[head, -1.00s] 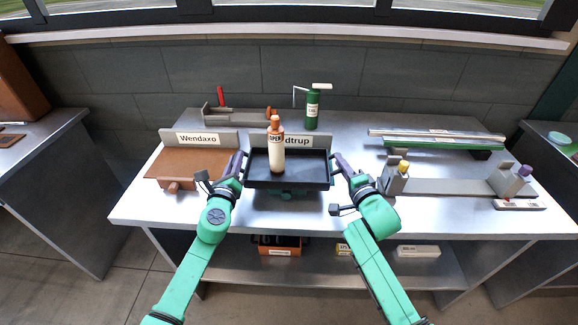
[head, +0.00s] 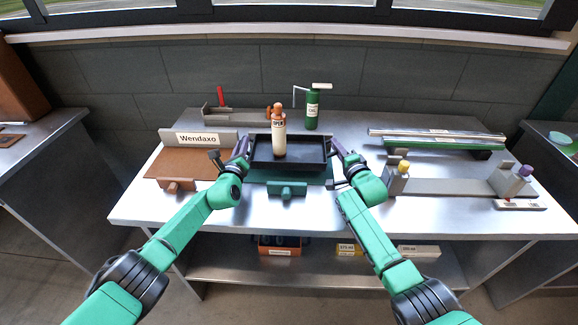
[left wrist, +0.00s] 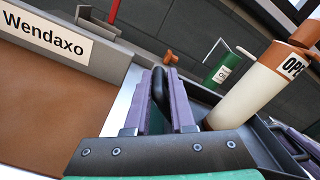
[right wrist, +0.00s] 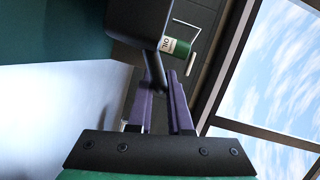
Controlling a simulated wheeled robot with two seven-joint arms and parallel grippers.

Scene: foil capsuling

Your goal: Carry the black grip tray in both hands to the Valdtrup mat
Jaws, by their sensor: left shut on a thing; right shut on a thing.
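The black grip tray (head: 313,165) is level over the green mat (head: 257,177) at the middle of the bench. I cannot tell whether it touches the mat. A cream bottle with an orange top (head: 279,138) stands upright in it. My left gripper (head: 243,150) is shut on the tray's left handle, which shows between the purple fingers in the left wrist view (left wrist: 158,95). My right gripper (head: 337,150) is shut on the right handle, also seen in the right wrist view (right wrist: 160,95). The tray hides the Valdtrup sign and most of the mat.
The brown Wendaxo mat (head: 188,163) lies left with its sign board (head: 199,138) behind. A green bottle (head: 312,110) stands behind the tray. A grey fixture with coloured knobs (head: 450,187) and a rail rack (head: 438,140) are at right.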

